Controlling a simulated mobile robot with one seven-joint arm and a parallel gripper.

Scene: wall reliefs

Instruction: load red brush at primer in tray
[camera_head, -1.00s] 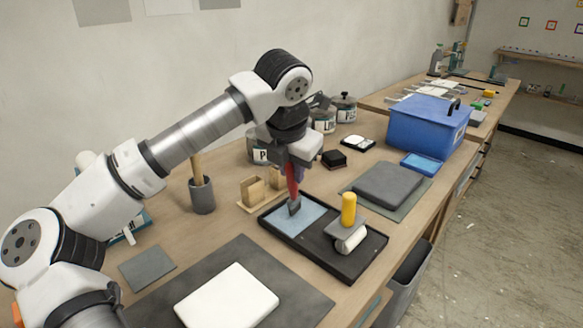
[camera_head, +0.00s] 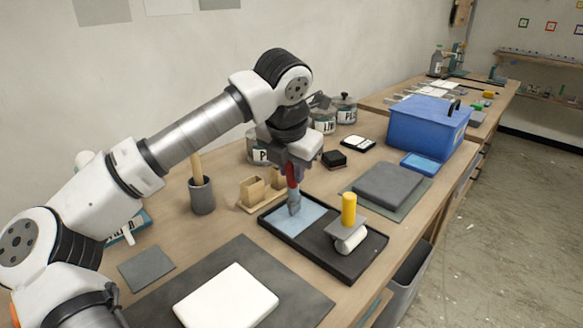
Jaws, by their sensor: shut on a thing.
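My gripper (camera_head: 292,165) is shut on the red brush (camera_head: 292,179) and holds it upright, handle up, over the black tray (camera_head: 344,276). The brush head points down at the pale blue primer (camera_head: 313,218) in the tray's left part. The lower part of the brush now looks pale blue-grey. The brush tip appears to touch the primer. The tray's right part holds a roller with a yellow handle (camera_head: 348,208). The fingertips are small and partly hidden by the gripper body.
A grey cup (camera_head: 202,196) and a small wooden holder (camera_head: 252,191) stand left of the tray. A grey block (camera_head: 388,184) on a mat lies to its right. A white slab (camera_head: 227,296) lies in front. A blue box (camera_head: 428,124) and labelled cans (camera_head: 345,108) stand behind.

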